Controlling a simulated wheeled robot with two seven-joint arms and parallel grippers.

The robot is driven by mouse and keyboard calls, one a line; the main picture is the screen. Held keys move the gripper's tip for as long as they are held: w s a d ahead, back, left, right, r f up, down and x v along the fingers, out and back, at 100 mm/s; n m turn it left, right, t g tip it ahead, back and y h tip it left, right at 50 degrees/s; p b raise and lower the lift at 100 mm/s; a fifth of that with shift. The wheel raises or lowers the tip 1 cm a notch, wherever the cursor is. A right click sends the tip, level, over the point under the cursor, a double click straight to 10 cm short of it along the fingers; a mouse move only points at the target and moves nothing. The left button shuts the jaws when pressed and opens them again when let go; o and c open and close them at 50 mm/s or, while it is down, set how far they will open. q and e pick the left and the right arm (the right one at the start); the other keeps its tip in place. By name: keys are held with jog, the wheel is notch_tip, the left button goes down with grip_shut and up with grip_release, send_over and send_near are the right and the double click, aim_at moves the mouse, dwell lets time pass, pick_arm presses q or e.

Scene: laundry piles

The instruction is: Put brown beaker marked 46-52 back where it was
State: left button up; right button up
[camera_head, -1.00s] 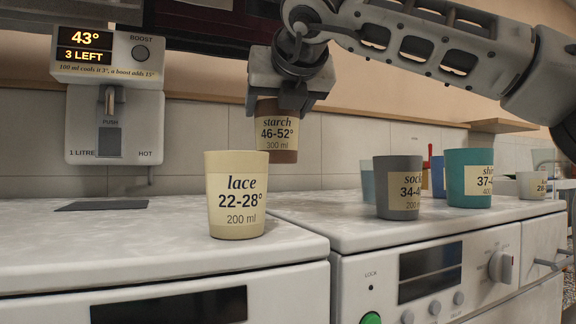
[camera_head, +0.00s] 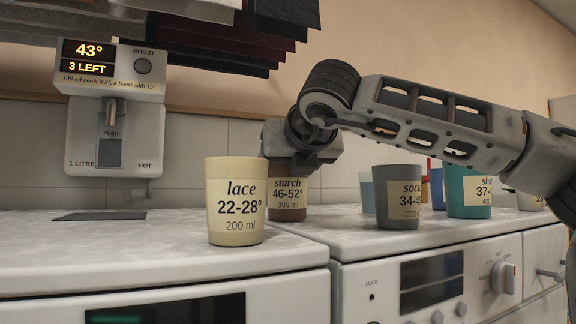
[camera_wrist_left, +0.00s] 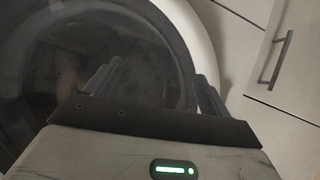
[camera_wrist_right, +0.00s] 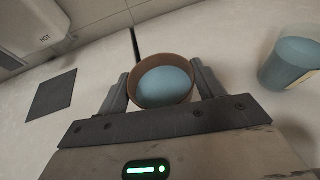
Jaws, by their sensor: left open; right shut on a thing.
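The brown beaker (camera_head: 288,205) marked starch 46-52° stands low at the worktop, behind and right of the cream lace beaker (camera_head: 236,205), which hides part of it. My right gripper (camera_head: 290,172) is shut on the brown beaker from above. In the right wrist view the brown beaker (camera_wrist_right: 137,98) sits between the fingers, with blue liquid (camera_wrist_right: 165,86) inside. I cannot tell whether its base touches the surface. My left gripper (camera_wrist_left: 155,85) is open and empty in the left wrist view, in front of a round machine door (camera_wrist_left: 95,60).
A grey socks beaker (camera_head: 398,205), a teal beaker (camera_head: 466,190) and a clear beaker (camera_head: 367,190) with blue liquid stand to the right. A dispenser (camera_head: 112,130) showing 43° and 3 LEFT hangs at left above a dark mat (camera_head: 100,216). Dark cloths (camera_head: 225,35) hang overhead.

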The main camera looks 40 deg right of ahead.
jog(key=o, duration=1)
jog(key=shift+f, duration=0.1)
jog(key=shift+c, duration=0.2)
jog(key=shift+r, duration=0.25)
jog(key=v, duration=1.2)
jog(key=shift+f, duration=0.15)
